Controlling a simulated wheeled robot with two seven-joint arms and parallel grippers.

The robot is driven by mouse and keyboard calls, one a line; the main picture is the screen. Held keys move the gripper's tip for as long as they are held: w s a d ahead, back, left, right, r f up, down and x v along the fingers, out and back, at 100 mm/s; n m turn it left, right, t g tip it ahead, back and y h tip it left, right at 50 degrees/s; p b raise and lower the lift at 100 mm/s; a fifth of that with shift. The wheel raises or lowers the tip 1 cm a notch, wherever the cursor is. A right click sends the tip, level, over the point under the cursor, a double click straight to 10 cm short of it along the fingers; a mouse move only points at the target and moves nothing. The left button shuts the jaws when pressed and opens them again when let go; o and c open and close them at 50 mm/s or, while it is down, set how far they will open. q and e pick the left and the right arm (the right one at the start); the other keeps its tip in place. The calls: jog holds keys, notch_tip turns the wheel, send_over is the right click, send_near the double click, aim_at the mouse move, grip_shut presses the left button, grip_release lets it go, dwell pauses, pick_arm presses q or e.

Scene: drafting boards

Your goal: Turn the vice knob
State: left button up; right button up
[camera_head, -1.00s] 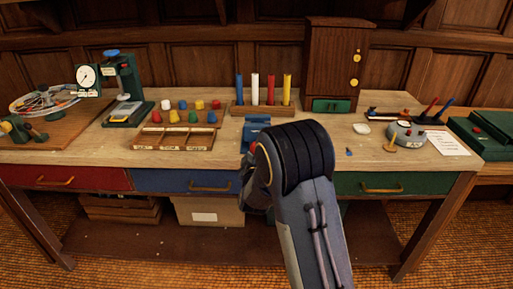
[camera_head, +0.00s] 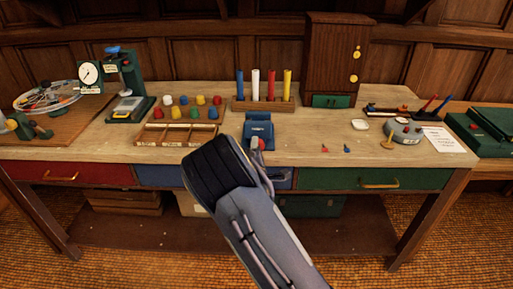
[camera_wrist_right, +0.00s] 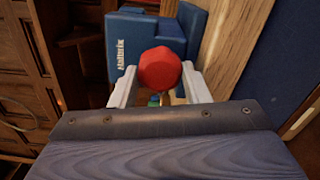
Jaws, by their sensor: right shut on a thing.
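My left gripper is not in view.
A tray of coloured knobs (camera_head: 178,139) lies left of the vice. A rack of coloured rods (camera_head: 262,104) stands behind it. Small red (camera_head: 324,148) and blue (camera_head: 347,148) pieces lie to the right. A blue drawer (camera_head: 160,176) is under the bench top.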

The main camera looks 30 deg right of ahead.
jog(key=shift+n, duration=1.2)
jog(key=shift+f, duration=0.1)
jog(key=o, duration=1)
jog(key=v, duration=0.8)
jog(key=shift+d, duration=0.15)
